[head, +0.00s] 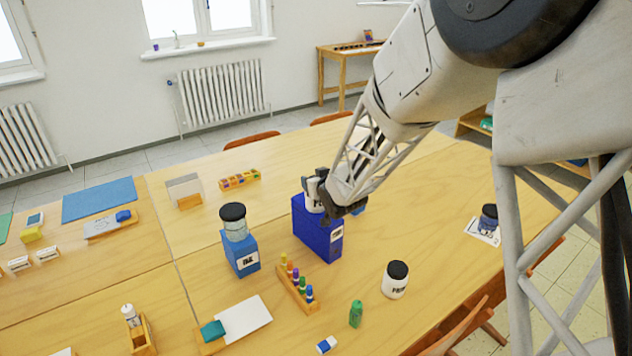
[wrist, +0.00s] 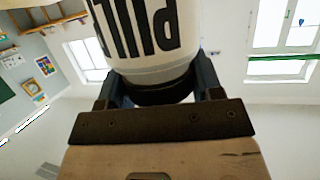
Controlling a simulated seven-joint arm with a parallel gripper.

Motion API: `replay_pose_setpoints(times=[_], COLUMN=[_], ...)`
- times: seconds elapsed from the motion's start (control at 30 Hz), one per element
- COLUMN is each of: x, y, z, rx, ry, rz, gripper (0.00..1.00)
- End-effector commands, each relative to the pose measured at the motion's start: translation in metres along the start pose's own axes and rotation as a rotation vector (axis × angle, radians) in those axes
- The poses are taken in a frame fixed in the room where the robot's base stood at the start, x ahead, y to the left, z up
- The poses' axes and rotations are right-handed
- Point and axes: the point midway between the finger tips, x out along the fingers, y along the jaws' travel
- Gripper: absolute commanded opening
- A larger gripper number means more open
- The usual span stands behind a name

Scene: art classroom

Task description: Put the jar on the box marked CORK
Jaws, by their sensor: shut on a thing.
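My gripper (wrist: 152,85) is shut on a white jar (wrist: 140,40) with bold black lettering and a dark band between the fingers. The letters are upside down and partly cut off in the wrist view. In the head view the gripper (head: 332,203) and the white jar (head: 312,196) are at the top of a dark blue box (head: 318,232). I cannot tell whether the jar touches the box. The box carries a small white label whose word is too small to read. My gripper hides part of the jar and box top.
A lighter blue box (head: 241,255) left of it bears a clear jar with a black lid (head: 234,222). A dark jar (head: 488,218) stands at right.

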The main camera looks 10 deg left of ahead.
Motion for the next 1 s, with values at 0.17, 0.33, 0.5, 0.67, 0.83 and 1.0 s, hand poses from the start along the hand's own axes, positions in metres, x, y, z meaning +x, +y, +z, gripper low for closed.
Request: replay_pose_setpoints(times=[0.17, 0.33, 0.5, 0.67, 0.83, 1.0], x=[0.0006, 0.0007, 0.0015, 0.0014, 0.0014, 0.0006], y=[0.0001, 0.0001, 0.0001, 0.0001, 0.0001, 0.0001], z=[0.0008, 0.0011, 0.0037, 0.0036, 0.0035, 0.0014], rx=[0.000, 0.000, 0.000, 0.000, 0.000, 0.000], ry=[0.001, 0.001, 0.000, 0.000, 0.000, 0.001], rz=[0.000, 0.000, 0.000, 0.000, 0.000, 0.000], gripper=[0.00, 0.00, 0.68, 0.86, 0.86, 0.86])
